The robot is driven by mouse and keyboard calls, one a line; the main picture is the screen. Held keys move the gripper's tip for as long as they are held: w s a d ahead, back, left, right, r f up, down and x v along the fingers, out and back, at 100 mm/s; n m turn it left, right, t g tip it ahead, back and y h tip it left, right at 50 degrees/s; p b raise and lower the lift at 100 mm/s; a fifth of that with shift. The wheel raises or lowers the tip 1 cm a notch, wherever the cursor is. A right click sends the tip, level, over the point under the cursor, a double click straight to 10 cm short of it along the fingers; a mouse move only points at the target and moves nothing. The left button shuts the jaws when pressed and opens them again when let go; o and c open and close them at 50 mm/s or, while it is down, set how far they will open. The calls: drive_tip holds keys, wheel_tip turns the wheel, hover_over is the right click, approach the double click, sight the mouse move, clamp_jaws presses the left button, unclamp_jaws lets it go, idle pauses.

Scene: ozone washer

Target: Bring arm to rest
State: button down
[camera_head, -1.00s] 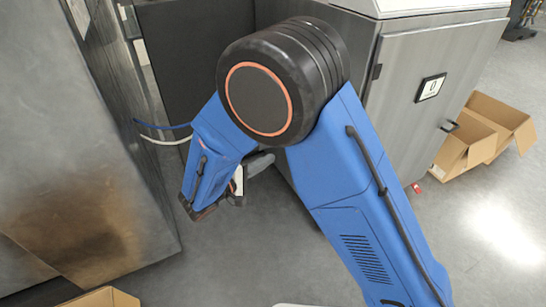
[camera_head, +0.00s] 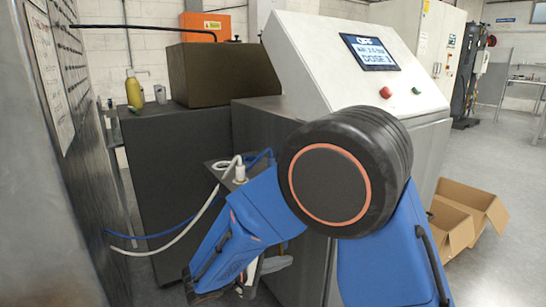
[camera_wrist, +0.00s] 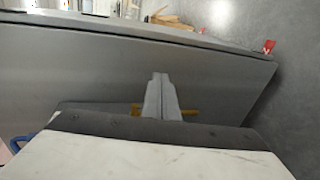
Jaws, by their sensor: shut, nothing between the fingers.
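My blue arm (camera_head: 255,225) is folded, with its large black elbow joint in front of the washer cabinet. My gripper is shut and empty; its grey fingers (camera_wrist: 160,80) stand together in the middle of the wrist view. In the head view the gripper is mostly hidden behind my forearm and elbow. In the wrist view a grey metal surface lies beyond the fingers, and I cannot tell how far off it is.
The washer cabinet (camera_head: 285,140) has a screen (camera_head: 370,52), a red button (camera_head: 385,92) and a green button (camera_head: 417,90). A white hose and a blue hose (camera_head: 155,235) hang left of my arm. A metal wall (camera_head: 60,220) closes the left.

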drive_tip(key=s+d+r+m+g+y, duration=0.1)
drive_tip(key=s+d+r+g, duration=0.15)
drive_tip(key=d, duration=0.45)
drive_tip(key=s+d+r+m+g+y, duration=0.2)
drive_tip(key=s+d, duration=0.2)
drive_tip(key=d, duration=0.3)
drive_tip(key=s+d+r+m+g+y, duration=0.1)
drive_tip(key=s+d+r+g, duration=0.15)
drive_tip(key=d, duration=0.45)
drive_tip(key=s+d+r+m+t+y, duration=0.1)
drive_tip(key=s+y, duration=0.3)
drive_tip(key=s, duration=0.4)
drive_tip(key=s+d+r+m+t+y, duration=0.2)
drive_tip(key=s+d+y, duration=0.2)
drive_tip(key=s, duration=0.3)
drive_tip(key=shift+s+d, duration=0.25)
drive_tip(key=shift+s, duration=0.15)
